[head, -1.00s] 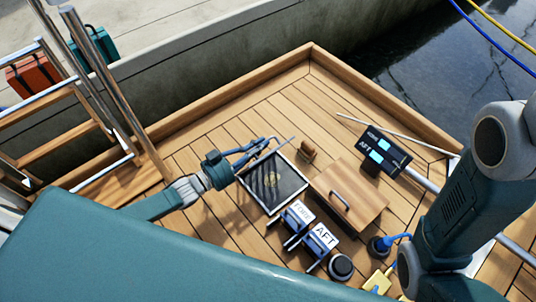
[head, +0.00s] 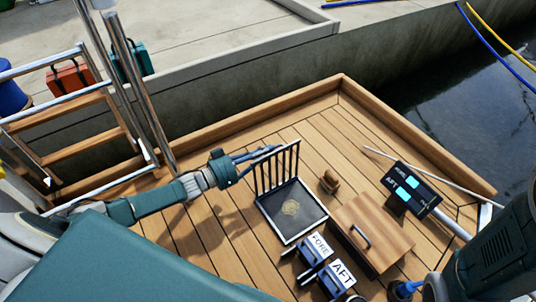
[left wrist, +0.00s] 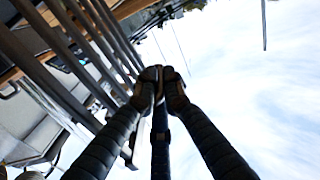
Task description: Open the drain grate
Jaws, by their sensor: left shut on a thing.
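The drain grate (head: 277,170) stands tilted up, close to upright, along the far-left edge of the drain opening in the deck. The square drain recess (head: 307,211) beneath is uncovered, with a light rim and a tan patch on its dark floor. My left gripper (head: 271,151) is at the grate's raised edge, shut on it. In the left wrist view the fingers (left wrist: 160,78) meet at the grate's edge, with its bars (left wrist: 82,38) running off to the upper left. My right gripper is out of view; only part of that arm shows.
Labelled FORE (head: 317,245) and AFT (head: 341,275) blocks stand in front. A dark display (head: 411,189) stands farther right. A ladder (head: 70,130) is at the left.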

